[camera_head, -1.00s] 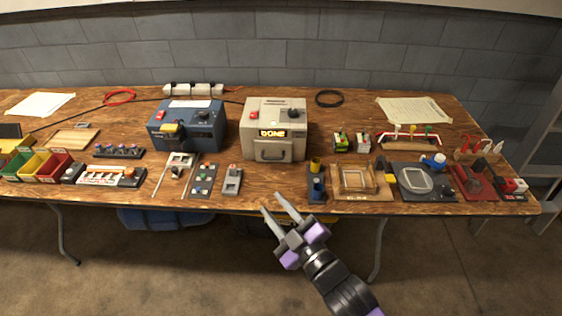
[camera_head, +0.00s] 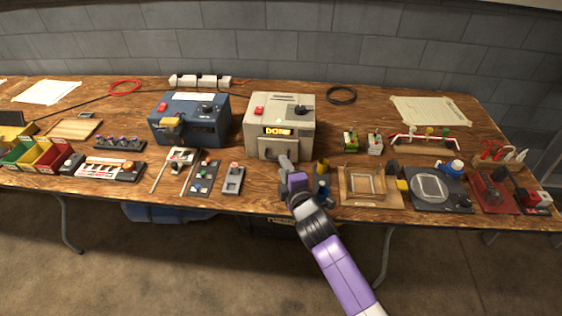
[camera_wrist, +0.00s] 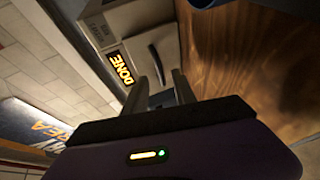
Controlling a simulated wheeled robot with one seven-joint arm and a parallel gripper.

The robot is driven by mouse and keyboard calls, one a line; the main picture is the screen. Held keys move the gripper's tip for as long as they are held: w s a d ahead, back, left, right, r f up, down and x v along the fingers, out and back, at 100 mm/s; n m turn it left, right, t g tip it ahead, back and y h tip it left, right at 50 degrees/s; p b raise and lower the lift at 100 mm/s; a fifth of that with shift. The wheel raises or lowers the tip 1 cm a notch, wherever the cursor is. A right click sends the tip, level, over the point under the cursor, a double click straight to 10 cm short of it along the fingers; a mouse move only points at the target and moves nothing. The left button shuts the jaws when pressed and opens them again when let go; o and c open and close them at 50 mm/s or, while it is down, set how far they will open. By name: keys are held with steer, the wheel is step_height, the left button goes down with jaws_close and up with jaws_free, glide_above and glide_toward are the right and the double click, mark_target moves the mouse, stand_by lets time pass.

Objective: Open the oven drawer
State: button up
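The oven is a beige box (camera_head: 256,122) at the middle of the table, with a lit "DONE" display on its front. Its drawer front (camera_head: 261,149) is below the display and looks closed. My gripper (camera_head: 284,163) is just in front of the drawer's right part and covers some of it in the head view. In the wrist view my gripper (camera_wrist: 160,77) is open, its two fingers apart and pointing at the drawer. The dark drawer handle (camera_wrist: 157,66) shows between and beyond the fingertips. I cannot tell whether they touch it.
A blue box with a red button (camera_head: 190,122) stands left of the oven. A yellow cup (camera_head: 322,166) stands close to the right of my gripper, and a wooden frame tray (camera_head: 345,199) lies farther right. A small grey switch block (camera_head: 233,180) lies front left of the oven.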

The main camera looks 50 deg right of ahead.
mark_target(270, 149)
steer(key=shift+x, duration=1.8)
jaws_close()
